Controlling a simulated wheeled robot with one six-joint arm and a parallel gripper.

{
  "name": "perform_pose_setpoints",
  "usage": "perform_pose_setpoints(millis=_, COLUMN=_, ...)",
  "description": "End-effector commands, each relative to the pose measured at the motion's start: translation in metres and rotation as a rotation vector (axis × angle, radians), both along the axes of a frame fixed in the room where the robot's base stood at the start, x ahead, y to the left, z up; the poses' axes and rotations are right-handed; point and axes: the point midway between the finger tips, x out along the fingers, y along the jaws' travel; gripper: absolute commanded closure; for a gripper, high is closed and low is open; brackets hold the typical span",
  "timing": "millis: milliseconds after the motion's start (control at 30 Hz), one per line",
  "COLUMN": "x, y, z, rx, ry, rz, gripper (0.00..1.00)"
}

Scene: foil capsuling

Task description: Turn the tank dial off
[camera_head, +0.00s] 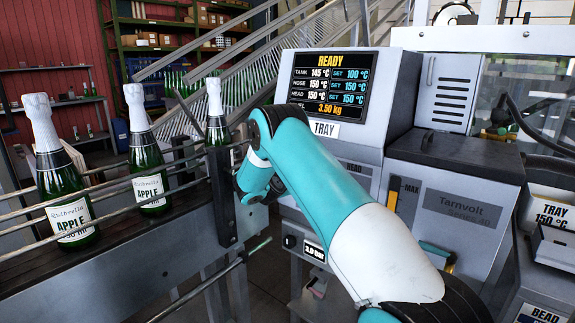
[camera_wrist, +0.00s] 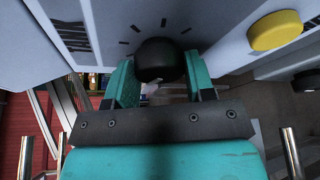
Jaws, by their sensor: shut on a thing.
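The dial is a round black knob (camera_wrist: 160,60) with tick marks around it on a pale panel in the wrist view. I cannot read a label beside it. My gripper (camera_wrist: 160,82) has its two teal fingers on either side of the knob and is shut on it. In the head view my teal and white arm covers the gripper and the dial. The machine's screen (camera_head: 330,83) shows in the head view, with READY at the top and the tank line at 145 °C, set 100 °C.
A yellow button (camera_wrist: 274,31) and another black knob (camera_wrist: 310,80) sit to the right in the wrist view. Foil-topped bottles (camera_head: 67,190) stand on the railed conveyor (camera_head: 135,262) at the left. A grey unit (camera_head: 450,195) marked Tarnvolt stands right of my arm.

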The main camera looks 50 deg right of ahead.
Motion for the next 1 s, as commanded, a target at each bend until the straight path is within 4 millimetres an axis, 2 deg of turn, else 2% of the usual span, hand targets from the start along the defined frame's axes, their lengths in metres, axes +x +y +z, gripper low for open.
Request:
perform_pose_setpoints(millis=33, x=0.0011, y=0.0008, z=0.0068, rx=-0.002, ry=0.041, rz=0.003, gripper=0.74)
perform_pose_setpoints(millis=600, x=0.0019, y=0.0009, z=0.0023, rx=-0.04, ry=0.529, rz=0.003, gripper=0.74)
perform_pose_setpoints(millis=1000, x=0.0019, y=0.0007, z=0.0007, rx=-0.053, ry=0.685, rz=0.002, gripper=0.74)
